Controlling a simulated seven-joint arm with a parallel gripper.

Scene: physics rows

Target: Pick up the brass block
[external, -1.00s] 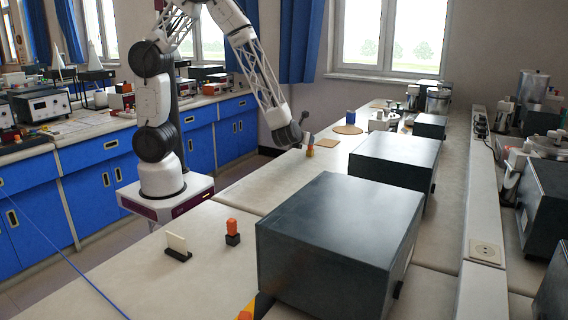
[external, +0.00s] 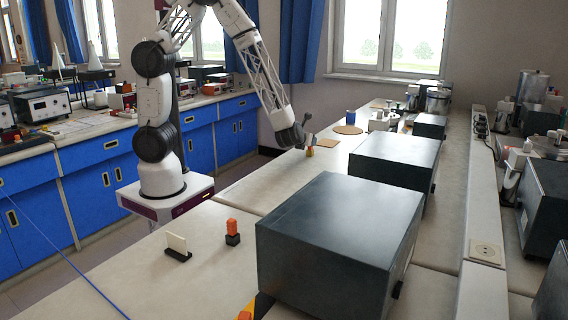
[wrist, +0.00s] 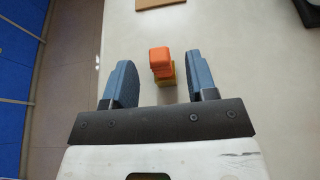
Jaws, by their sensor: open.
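A small stack stands on the pale bench under my gripper. In the wrist view its top is an orange-red block (wrist: 160,60), and a yellow, brass-coloured block (wrist: 166,80) shows partly beneath it. The brass block is small in the external view (external: 310,153) and partly hidden by my gripper. My gripper (external: 308,128) is at the stack, above the bench. In the wrist view my gripper (wrist: 158,64) is open, with one blue-grey finger on each side of the stack.
Large dark boxes (external: 340,235) (external: 395,165) stand to the right along the bench. A brown board (wrist: 160,2) lies beyond the stack. A blue cup (external: 351,117) stands farther back. An orange-topped dark block (external: 232,232) and a white card (external: 177,243) stand nearer the camera.

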